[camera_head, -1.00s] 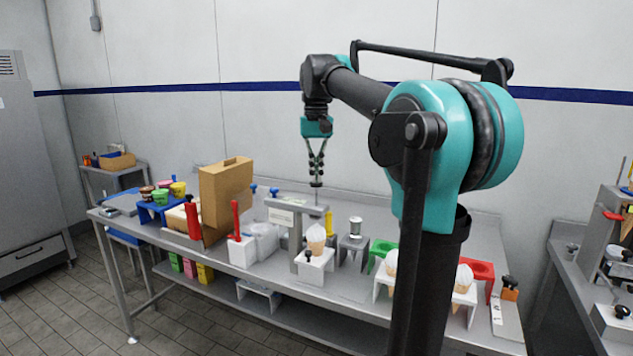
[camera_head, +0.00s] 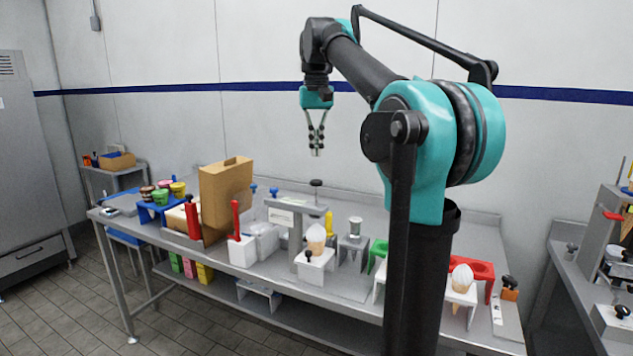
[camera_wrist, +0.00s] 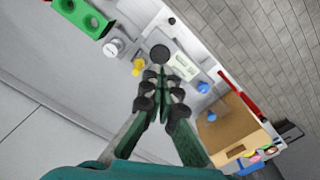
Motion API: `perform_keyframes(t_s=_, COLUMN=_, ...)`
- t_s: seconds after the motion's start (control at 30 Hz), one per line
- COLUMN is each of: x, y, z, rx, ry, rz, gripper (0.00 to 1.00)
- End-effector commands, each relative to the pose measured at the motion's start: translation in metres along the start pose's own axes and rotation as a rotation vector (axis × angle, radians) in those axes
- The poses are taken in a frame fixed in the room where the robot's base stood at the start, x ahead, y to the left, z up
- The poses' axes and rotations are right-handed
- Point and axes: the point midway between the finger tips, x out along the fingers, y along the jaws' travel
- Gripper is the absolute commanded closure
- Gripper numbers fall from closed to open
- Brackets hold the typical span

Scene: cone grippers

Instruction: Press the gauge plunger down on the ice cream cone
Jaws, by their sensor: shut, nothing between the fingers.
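The gauge plunger shows as a dark round knob (camera_head: 316,183) on a thin rod, standing up from the grey gauge bridge (camera_head: 283,203). In the wrist view the knob (camera_wrist: 159,53) lies just beyond the fingertips. An ice cream cone (camera_head: 316,238) with a white top stands in a white holder (camera_head: 314,268) under the gauge arm. My gripper (camera_head: 317,152) points down above the knob, with a clear gap between them. Its fingertips are together and empty, also in the wrist view (camera_wrist: 160,72). Whether the plunger foot touches the cone is too small to tell.
A cardboard box (camera_head: 226,192) and a red-handled white block (camera_head: 242,250) stand left of the gauge. A metal cup stand (camera_head: 354,240), a yellow bottle (camera_head: 329,224) and another cone in a white holder (camera_head: 461,278) are to the right.

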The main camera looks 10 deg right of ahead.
Motion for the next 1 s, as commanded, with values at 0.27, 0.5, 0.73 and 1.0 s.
perform_keyframes(t_s=0.27, x=-0.021, y=0.000, z=0.000, rx=0.000, ry=0.000, rz=0.000, gripper=1.00)
perform_keyframes(t_s=0.5, x=-0.035, y=0.000, z=0.000, rx=0.000, ry=0.000, rz=0.000, gripper=1.00)
perform_keyframes(t_s=0.73, x=-0.037, y=0.000, z=0.000, rx=0.000, ry=0.000, rz=0.000, gripper=1.00)
perform_keyframes(t_s=1.0, x=-0.037, y=0.000, z=0.001, rx=0.000, ry=0.000, rz=0.000, gripper=1.00)
